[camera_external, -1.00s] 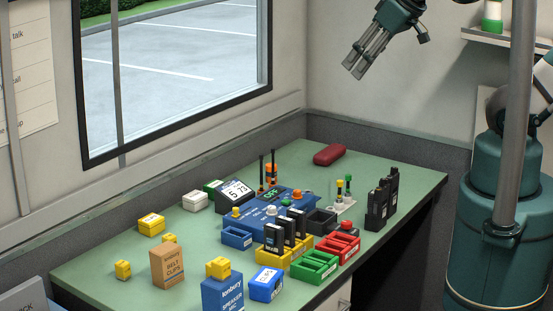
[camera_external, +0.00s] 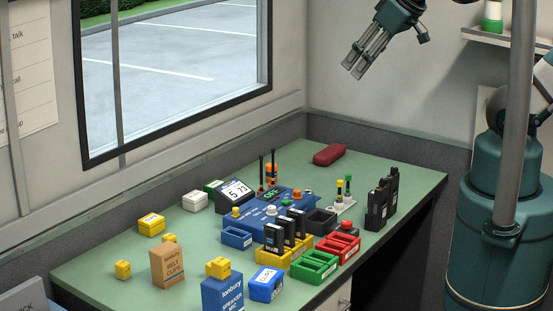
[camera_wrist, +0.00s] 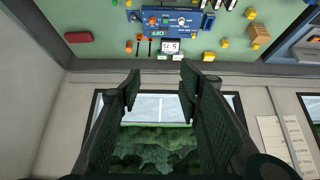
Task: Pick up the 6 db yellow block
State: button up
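A larger yellow box with a pale label (camera_external: 151,224) stands near the wall. I cannot read a 6 db marking on any of them. Small yellow items also show in the wrist view, one near the top right (camera_wrist: 225,43). My gripper (camera_external: 353,71) is high above the desk's back right, far from the blocks. Its fingers (camera_wrist: 160,77) are apart and empty.
The green desk (camera_external: 95,264) holds a blue console (camera_external: 262,222), a tan box (camera_external: 167,267), blue, yellow, green and red trays, and black radios (camera_external: 377,208). A red case (camera_external: 329,154) lies at the back. A window (camera_external: 190,70) is behind. Air around my gripper is clear.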

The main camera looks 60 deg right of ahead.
jog(key=shift+w, duration=0.1)
jog(key=m+g+b, duration=0.7)
jog(key=m+b, duration=0.6)
jog(key=m, duration=0.6)
send_over(168, 236)
jog(key=f, duration=3.6)
jog(key=shift+d, duration=0.25)
jog(key=shift+a+f, duration=0.15)
jog(key=shift+f, duration=0.05)
